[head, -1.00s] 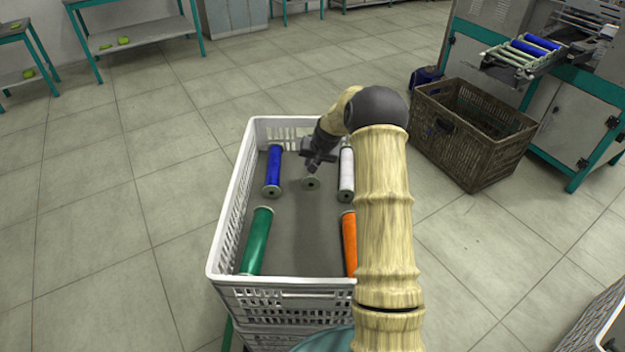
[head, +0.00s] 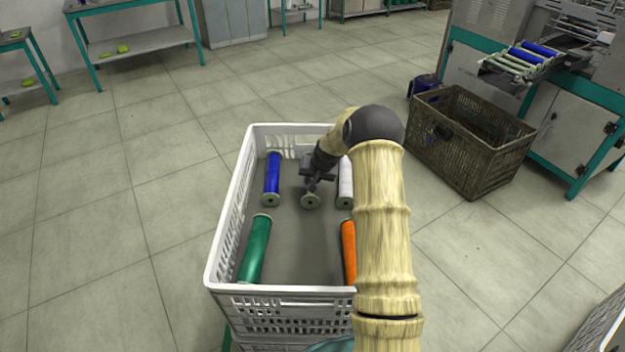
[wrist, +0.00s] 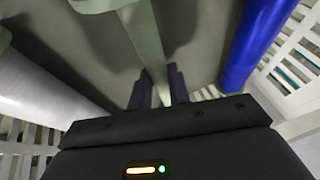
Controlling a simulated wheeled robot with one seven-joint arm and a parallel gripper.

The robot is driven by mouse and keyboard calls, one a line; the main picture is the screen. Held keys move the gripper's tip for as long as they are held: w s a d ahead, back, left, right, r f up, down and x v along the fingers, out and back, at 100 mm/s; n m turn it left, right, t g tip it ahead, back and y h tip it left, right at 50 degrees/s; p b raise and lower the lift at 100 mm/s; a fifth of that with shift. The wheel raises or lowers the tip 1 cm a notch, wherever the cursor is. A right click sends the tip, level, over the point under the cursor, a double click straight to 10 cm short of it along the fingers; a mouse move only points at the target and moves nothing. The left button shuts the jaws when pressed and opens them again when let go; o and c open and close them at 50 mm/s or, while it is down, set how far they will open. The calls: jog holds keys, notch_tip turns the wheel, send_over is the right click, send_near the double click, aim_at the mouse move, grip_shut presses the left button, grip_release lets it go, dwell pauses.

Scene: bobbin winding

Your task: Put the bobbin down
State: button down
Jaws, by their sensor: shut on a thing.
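My gripper (head: 312,184) is down inside the white crate (head: 228,220), between the blue bobbin (head: 272,178) and the white bobbin (head: 345,182). It is shut on a pale green bobbin whose flanged end (head: 310,200) shows in the head view. In the wrist view the pale bobbin's bare core (wrist: 147,45) runs between the two fingers (wrist: 160,88). It is at or close to the crate's grey floor; I cannot tell if it touches. The rest of it is hidden by my gripper.
A green bobbin (head: 255,248) and an orange bobbin (head: 348,250) lie in the crate's near half, with bare floor between them. A brown wicker basket (head: 468,150) and a machine with a bobbin rack (head: 520,62) stand at right.

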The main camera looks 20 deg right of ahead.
jog(key=shift+f, duration=0.15)
jog(key=c, duration=1.3)
grip_release()
jog(key=shift+s+r, duration=0.15)
jog(key=shift+r, duration=0.4)
jog(key=p+v, duration=0.2)
jog(key=v, duration=0.9)
